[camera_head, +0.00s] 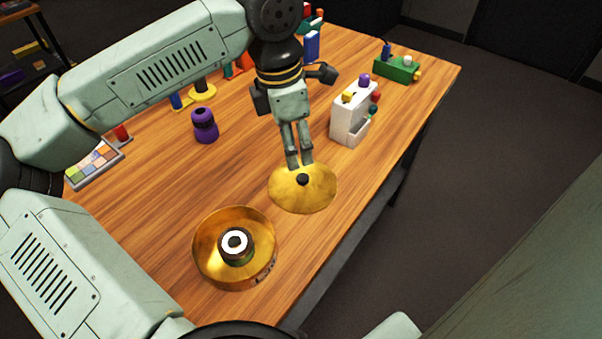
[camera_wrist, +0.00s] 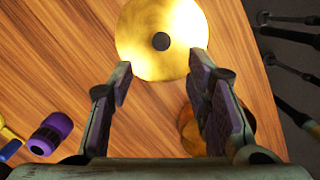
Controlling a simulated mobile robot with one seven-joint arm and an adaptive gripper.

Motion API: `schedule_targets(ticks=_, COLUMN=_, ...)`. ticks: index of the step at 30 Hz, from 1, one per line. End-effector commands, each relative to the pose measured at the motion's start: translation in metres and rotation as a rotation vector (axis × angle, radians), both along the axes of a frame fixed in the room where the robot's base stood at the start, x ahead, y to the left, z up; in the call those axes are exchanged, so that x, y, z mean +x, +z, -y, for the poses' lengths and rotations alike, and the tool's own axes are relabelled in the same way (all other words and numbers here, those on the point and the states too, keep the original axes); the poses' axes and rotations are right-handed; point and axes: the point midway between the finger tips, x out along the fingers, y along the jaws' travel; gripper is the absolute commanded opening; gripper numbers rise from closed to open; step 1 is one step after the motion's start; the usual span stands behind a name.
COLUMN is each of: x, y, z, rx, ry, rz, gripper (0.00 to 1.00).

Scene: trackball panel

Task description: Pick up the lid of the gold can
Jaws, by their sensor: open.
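The gold lid (camera_head: 318,197) is a round, shiny disc with a small black knob (camera_head: 302,179) at its middle. It appears to lie on the wooden table, apart from the can. The open gold can (camera_head: 207,262) stands at its lower left in the head view, with a dark round object with a white ring (camera_head: 235,242) inside. My gripper (camera_head: 299,164) is open and empty, its fingertips close to the knob. In the wrist view, the lid (camera_wrist: 180,58) is beyond my open fingers (camera_wrist: 162,74). The can (camera_wrist: 187,128) is partly hidden behind the right finger.
A white box with coloured knobs (camera_head: 343,122) stands right of my gripper. A purple bottle (camera_head: 205,126) stands to the left. A green block (camera_head: 395,69) is near the far right corner. The table's right edge is close to the lid.

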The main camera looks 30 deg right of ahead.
Motion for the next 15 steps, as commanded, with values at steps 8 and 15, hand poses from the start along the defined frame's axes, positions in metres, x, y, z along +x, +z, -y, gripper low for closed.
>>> schedule_targets(ticks=8, x=-0.002, y=-0.033, z=0.005, rx=-0.002, ry=-0.001, rz=-0.001, gripper=0.45)
schedule_targets(ticks=15, x=-0.006, y=-0.058, z=0.012, rx=-0.002, ry=-0.005, rz=-0.006, gripper=0.45)
